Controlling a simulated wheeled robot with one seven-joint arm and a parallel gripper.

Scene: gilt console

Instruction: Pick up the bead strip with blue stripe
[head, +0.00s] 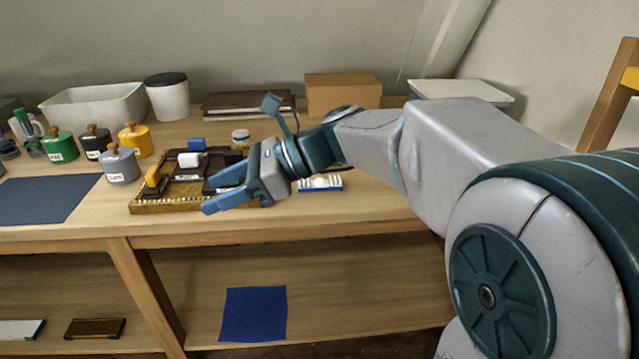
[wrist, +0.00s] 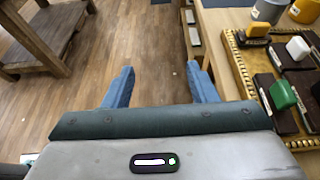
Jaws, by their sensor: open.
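A small white strip with blue along it (head: 320,184) lies near the table's front edge in the head view, just right of the gripper's wrist. I take it for the bead strip with blue stripe, but its detail is too small to be sure. My gripper (head: 206,198) is over the front edge of the table, left of that strip, with its fingers pointing left. In the wrist view my gripper (wrist: 160,68) is open, with only floor between its blue fingers. The strip is not visible in the wrist view.
A bead-edged tray (head: 160,208) holding dark blocks with coloured handles stands behind the gripper; it also shows in the wrist view (wrist: 243,78). Labelled pots, including a grey one (head: 119,165), stand left. The lower shelf holds a green-edged white strip (head: 20,330), a brown strip (head: 95,328) and a blue cloth (head: 253,314).

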